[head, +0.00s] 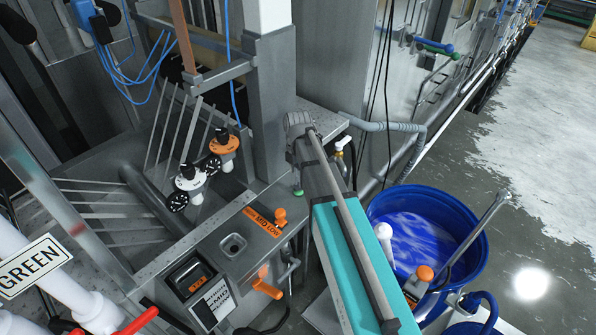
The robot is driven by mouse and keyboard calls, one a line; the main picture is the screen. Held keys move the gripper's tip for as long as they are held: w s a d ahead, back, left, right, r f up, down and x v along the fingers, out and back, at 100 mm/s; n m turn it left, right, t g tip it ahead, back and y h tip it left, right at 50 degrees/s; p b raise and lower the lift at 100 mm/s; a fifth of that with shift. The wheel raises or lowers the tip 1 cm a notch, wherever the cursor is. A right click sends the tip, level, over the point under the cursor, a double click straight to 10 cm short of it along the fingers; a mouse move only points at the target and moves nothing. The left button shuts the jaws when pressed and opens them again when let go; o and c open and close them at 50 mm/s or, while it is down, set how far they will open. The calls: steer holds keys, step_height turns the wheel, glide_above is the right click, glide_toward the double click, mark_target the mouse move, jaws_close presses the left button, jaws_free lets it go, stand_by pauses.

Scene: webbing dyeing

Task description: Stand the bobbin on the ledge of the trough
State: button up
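I cannot pick out a bobbin with certainty in the head view. The trough also cannot be told for sure; a grey metal machine top (205,262) with a small round opening (233,245) lies at the lower middle, and a sloped metal bay with thin rods (105,212) is to its left. A long teal and grey body (345,245) runs from the bottom edge up to the middle and hides part of the machine's right side; I cannot tell whether it is my arm. No gripper fingers show.
Orange (224,143) and white (189,178) valves stand behind the panel. A blue tub (468,240) of bluish liquid stands at right, with a metal-handled tool leaning across it. A GREEN sign (33,266) and white pipes are at left. Wet floor (530,140) lies open at far right.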

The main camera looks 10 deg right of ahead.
steer(key=shift+o, duration=0.9)
steer(key=shift+r, duration=0.2)
step_height(320, 180, up, 12)
steer(key=p, duration=1.2)
steer(key=shift+f, duration=0.1)
